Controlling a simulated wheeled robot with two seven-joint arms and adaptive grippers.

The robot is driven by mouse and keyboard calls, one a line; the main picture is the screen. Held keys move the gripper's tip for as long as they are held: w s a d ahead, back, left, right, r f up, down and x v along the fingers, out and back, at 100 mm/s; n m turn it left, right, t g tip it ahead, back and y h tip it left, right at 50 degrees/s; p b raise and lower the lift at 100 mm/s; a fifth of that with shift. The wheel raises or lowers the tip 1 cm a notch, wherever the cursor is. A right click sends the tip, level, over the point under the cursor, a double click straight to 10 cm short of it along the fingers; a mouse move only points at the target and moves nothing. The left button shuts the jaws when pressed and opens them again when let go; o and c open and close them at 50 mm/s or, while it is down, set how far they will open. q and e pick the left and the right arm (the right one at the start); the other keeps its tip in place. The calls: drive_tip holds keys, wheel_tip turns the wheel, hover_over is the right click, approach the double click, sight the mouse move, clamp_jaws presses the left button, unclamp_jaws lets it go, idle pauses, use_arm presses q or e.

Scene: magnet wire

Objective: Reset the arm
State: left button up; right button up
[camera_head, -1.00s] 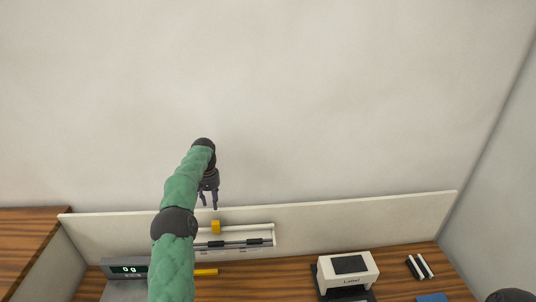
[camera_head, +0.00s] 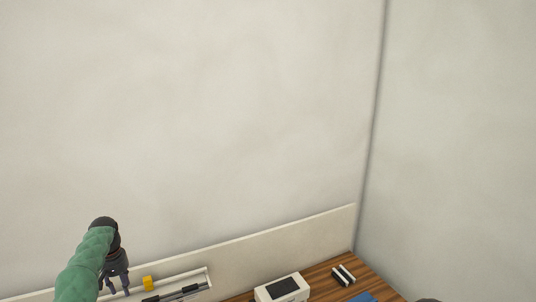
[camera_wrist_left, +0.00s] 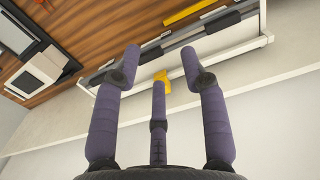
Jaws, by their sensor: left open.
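My left gripper (camera_head: 119,286) hangs at the lower left of the head view, fingers pointing down, at the end of my green arm. It also shows in the left wrist view (camera_wrist_left: 160,62), where its purple fingers are spread apart with nothing between them. A small yellow block (camera_head: 148,283) is on the white tray (camera_head: 208,272) just right of the gripper in the head view. In the wrist view the yellow block (camera_wrist_left: 162,76) shows beyond the fingers, partly behind the middle one. My right gripper is not in view.
A white panel (camera_head: 290,238) runs along the back of the wooden table (camera_head: 322,282). A white label printer (camera_head: 283,289), small black-and-white pieces (camera_head: 343,275) and a blue item (camera_head: 362,297) are to the right. A yellow stick (camera_wrist_left: 189,12) lies beyond the tray.

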use_arm(q)
drive_tip(key=s+d+f+m+h, duration=0.1)
drive_tip(key=s+d+f, duration=0.3)
drive_tip(key=d+f, duration=0.75)
drive_tip(key=s+d+f+m+h, duration=0.1)
drive_tip(key=s+d+f+h, duration=0.15)
drive_tip(key=d+f, duration=0.9)
drive_tip(key=s+d+f, duration=0.4)
drive_tip(key=s+f, duration=0.1)
drive_tip(key=s, duration=0.3)
drive_tip(key=s+d+f, duration=0.4)
drive_tip(key=s, duration=0.3)
drive_tip(key=s+d, duration=0.3)
drive_tip(key=s, duration=0.6)
drive_tip(key=s+d, duration=0.4)
drive_tip(key=s, duration=0.4)
wheel_tip(320, 180, down, 14)
drive_tip(key=w+d+b, duration=0.1)
drive_tip(key=b, duration=1.5)
drive_tip(key=shift+w+m+b, duration=0.4)
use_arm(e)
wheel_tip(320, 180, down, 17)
use_arm(q)
drive_tip(key=shift+h, duration=0.25)
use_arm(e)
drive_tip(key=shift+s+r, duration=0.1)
